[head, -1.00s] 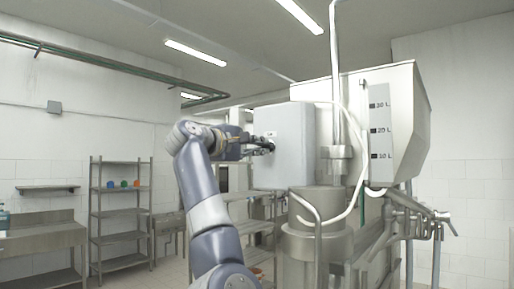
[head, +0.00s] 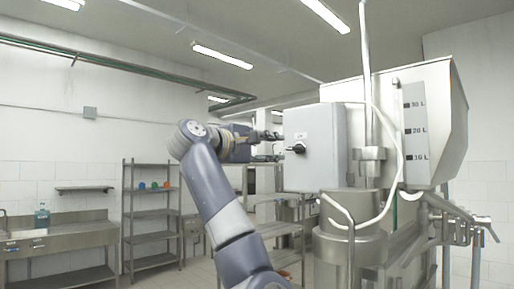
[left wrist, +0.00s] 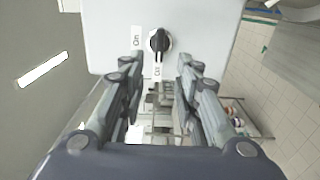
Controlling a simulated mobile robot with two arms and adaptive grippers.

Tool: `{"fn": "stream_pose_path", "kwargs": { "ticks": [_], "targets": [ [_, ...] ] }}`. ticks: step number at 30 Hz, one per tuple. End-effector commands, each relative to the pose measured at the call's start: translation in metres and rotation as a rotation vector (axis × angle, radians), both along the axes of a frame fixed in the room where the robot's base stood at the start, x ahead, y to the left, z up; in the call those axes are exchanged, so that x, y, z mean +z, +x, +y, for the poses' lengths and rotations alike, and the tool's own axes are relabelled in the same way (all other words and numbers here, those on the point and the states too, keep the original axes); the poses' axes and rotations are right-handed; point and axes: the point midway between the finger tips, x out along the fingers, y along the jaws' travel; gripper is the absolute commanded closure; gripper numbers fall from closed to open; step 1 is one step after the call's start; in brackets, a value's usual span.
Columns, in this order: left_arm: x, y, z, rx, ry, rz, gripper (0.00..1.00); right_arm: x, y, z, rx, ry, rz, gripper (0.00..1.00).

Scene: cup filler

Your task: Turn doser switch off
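The doser switch (head: 298,148) is a black rotary knob on the face of a light grey box (head: 322,120). It also shows in the left wrist view (left wrist: 158,41), where its grip stands upright, in line with the "Off" label (left wrist: 158,71) below it. The "On" label (left wrist: 136,38) is to its left. In the head view the grip lies level. My left gripper (head: 274,137) is just left of the switch, apart from it. In the left wrist view its two fingers (left wrist: 160,76) are spread with nothing between them. My right gripper is not in view.
A steel hopper (head: 440,90) with a litre scale stands right of the box, with a white hose (head: 392,180) and pipes. A metal shelf (head: 150,203) and a sink counter (head: 60,240) stand at the back left.

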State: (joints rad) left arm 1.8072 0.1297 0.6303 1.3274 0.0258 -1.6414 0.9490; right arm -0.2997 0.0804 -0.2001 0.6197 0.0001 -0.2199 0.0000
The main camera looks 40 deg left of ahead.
Motion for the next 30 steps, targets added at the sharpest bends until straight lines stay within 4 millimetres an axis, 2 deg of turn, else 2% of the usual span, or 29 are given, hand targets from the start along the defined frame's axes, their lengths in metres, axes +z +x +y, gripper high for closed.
{"fn": "stream_pose_path", "kwargs": {
  "ticks": [1, 6, 10, 30],
  "targets": [
    [0.001, -0.011, 0.002, 0.004, 0.000, -0.004, 0.70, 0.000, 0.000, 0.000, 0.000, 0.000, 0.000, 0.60],
    [0.000, -0.038, 0.004, 0.002, 0.000, -0.002, 0.70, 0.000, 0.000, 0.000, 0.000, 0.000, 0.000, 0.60],
    [0.000, -0.049, 0.004, 0.001, 0.000, 0.000, 0.70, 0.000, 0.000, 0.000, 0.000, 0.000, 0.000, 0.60],
    [-0.002, -0.052, 0.005, 0.002, 0.002, 0.004, 0.70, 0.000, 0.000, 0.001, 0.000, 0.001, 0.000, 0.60]
  ]
}}
